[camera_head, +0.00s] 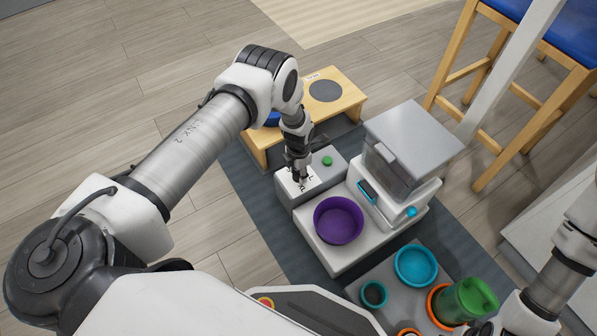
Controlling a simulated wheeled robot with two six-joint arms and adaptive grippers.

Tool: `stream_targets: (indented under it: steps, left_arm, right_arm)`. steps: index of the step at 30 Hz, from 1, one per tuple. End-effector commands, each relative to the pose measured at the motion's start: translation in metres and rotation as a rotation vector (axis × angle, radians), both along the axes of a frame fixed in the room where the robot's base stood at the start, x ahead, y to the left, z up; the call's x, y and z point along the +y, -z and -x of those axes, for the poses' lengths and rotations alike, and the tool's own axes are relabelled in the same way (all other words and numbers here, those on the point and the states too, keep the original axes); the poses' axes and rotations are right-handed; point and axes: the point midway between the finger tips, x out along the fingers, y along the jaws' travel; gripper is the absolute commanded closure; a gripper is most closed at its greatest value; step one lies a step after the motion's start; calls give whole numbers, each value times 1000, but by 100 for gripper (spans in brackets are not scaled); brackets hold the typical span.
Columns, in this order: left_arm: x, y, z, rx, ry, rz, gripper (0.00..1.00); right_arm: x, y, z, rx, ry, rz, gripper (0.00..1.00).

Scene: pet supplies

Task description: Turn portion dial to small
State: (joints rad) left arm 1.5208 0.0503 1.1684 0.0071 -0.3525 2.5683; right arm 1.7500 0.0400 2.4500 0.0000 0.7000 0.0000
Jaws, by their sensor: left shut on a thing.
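A light grey control box (318,190) stands on the mat, with size letters such as XL and L on its top and a green button (327,161). My left gripper (301,181) points down onto the lettered part of the box top and is shut on the portion dial. The gripper hides the dial, so I cannot tell which size it points to. My right arm shows at the lower right, but its fingertips are out of the picture.
A grey-white feeder (415,133) with a purple bowl (338,221) stands right of the box. A wooden stand (344,101) is behind it. A grey tray (393,274) holds a teal bowl (416,266) and green cup (464,300). A blue-seated chair (481,75) stands at right.

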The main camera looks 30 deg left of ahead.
Motion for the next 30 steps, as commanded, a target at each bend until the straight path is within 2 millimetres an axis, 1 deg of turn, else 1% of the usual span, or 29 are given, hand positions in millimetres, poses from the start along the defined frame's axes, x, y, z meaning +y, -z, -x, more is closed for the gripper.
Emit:
stream_targets:
  steps: [5,6,8,17,20,23,30]
  left_arm:
    - [0,0,0,0,-1,0,93]
    - [0,0,0,0,-1,0,55]
    - [0,0,0,0,-1,0,34]
    - [0,0,0,0,0,0,34]
    - [0,-7,0,0,0,0,34]
    - [0,-24,-1,-2,0,0,34]
    - [0,-86,-1,-3,0,1,34]
  right_arm:
    - [0,0,0,0,0,0,60]
    - [0,0,0,0,0,0,60]
    - [0,0,0,0,0,0,60]
    - [0,0,0,0,0,0,60]
    - [0,0,0,0,0,0,60]
    - [0,0,0,0,0,0,60]
    - [0,0,0,0,0,0,60]
